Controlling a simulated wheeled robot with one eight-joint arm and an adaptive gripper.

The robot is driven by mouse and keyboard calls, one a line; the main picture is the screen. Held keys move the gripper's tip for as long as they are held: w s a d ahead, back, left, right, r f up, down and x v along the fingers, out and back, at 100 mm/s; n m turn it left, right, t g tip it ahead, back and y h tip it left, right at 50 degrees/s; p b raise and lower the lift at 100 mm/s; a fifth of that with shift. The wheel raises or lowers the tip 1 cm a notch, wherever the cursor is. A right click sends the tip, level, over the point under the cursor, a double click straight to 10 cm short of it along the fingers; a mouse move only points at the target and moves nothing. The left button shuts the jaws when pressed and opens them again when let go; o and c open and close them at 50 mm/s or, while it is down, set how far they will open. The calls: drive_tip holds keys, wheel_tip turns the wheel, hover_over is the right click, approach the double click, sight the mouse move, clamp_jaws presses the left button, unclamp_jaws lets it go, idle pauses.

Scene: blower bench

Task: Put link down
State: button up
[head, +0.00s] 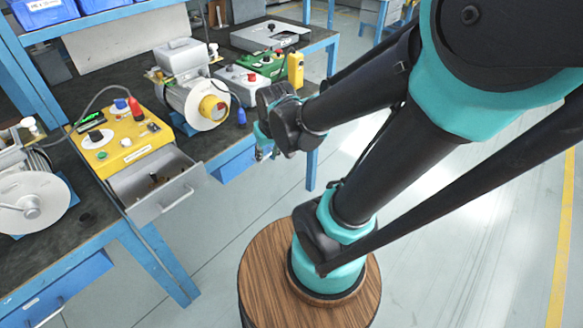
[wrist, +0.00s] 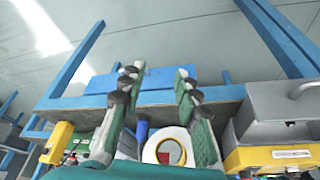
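My gripper (head: 264,143) hangs in the air off the front edge of the bench, right of the motor blower (head: 196,97). In the wrist view my gripper (wrist: 157,74) is open, with a clear gap between its fingers and nothing seen held. I cannot make out a link for certain. Small brownish parts (head: 156,181) lie in the open grey drawer (head: 180,205) under the yellow control box (head: 118,138); they are too small to identify. The drawer front also shows at the right of the wrist view (wrist: 291,95).
The bench top (head: 72,160) also carries a green case (head: 262,66), an upright yellow device (head: 296,69), a blue bottle-like object (head: 241,116) and a second blower (head: 32,202) at left. A round wooden-topped stand (head: 263,290) is below my arm. Open floor lies at right.

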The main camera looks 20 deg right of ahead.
drive_tip(key=s+d+f+m, duration=0.1)
drive_tip(key=s+d+f, duration=0.2)
drive_tip(key=s+d, duration=0.2)
drive_tip(key=shift+d+h, duration=0.3)
drive_tip(key=shift+d, duration=0.15)
drive_tip(key=shift+w, duration=0.1)
idle(0.8)
